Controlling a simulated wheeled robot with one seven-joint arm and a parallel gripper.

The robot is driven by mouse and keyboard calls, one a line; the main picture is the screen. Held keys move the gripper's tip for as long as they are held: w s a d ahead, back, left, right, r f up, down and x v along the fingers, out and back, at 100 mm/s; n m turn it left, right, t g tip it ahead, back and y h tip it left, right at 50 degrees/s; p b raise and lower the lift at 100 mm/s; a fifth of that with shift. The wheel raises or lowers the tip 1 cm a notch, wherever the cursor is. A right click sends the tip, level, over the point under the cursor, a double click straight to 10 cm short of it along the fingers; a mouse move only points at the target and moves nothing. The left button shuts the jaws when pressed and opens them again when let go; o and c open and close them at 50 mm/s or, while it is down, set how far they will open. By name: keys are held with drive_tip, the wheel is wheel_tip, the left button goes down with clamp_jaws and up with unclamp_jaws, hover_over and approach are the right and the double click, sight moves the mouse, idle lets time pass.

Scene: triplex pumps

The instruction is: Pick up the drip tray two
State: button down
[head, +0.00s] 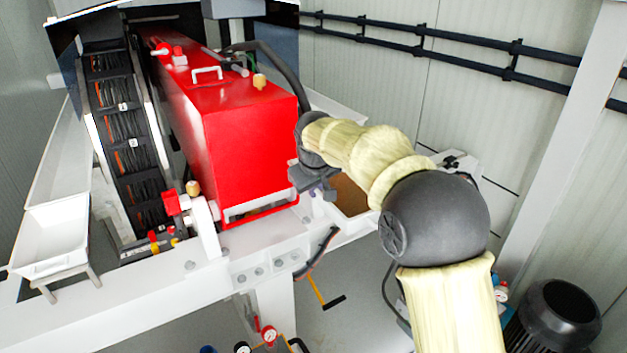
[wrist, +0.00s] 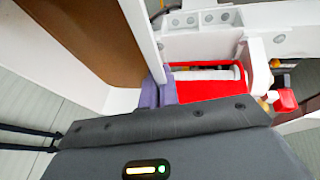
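A white-walled tray with a brown floor (head: 350,196) lies to the right of the red pump housing. I take it for drip tray two, though no label shows. In the wrist view its white rim (wrist: 141,32) runs down to my gripper (wrist: 161,92). The two purple-grey fingers are close together, one on each side of the rim, with hardly any gap. They appear shut on it. In the head view my gripper (head: 318,190) is at the tray's left edge, and my arm hides part of the tray.
The red housing (head: 245,150) stands close to the left of my gripper. A long empty white tray (head: 50,235) is at the far left. White frame beams (head: 150,297) run below. A black motor (head: 555,315) stands at lower right, and dark pipes (head: 440,40) line the wall.

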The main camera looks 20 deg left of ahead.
drive_tip(key=d+f+m+h+b, duration=0.15)
drive_tip(key=d+f, duration=0.25)
drive_tip(key=f, duration=0.6)
drive_tip(key=d+f+m+b, duration=0.15)
drive_tip(key=d+f, duration=0.35)
drive_tip(key=f, duration=0.5)
drive_tip(key=d+f+m+h+b, duration=0.15)
drive_tip(key=d+f, duration=0.25)
drive_tip(key=f, duration=0.7)
drive_tip(key=s+d+f+m+b, duration=0.2)
drive_tip(key=s+d+f, duration=0.3)
drive_tip(key=d+f, duration=0.3)
drive_tip(key=s+d+f+m+h+b, duration=0.1)
drive_tip(key=s+d+f+m, duration=0.3)
drive_tip(key=d+f, duration=0.5)
drive_tip(key=s+d+b, duration=0.1)
drive_tip(key=d, duration=0.4)
drive_tip(key=shift+s+d+f+g+h+b, duration=0.15)
drive_tip(key=shift+s+g+h+b, duration=0.05)
drive_tip(key=shift+g+h+b, duration=0.15)
drive_tip(key=shift+s, duration=0.1)
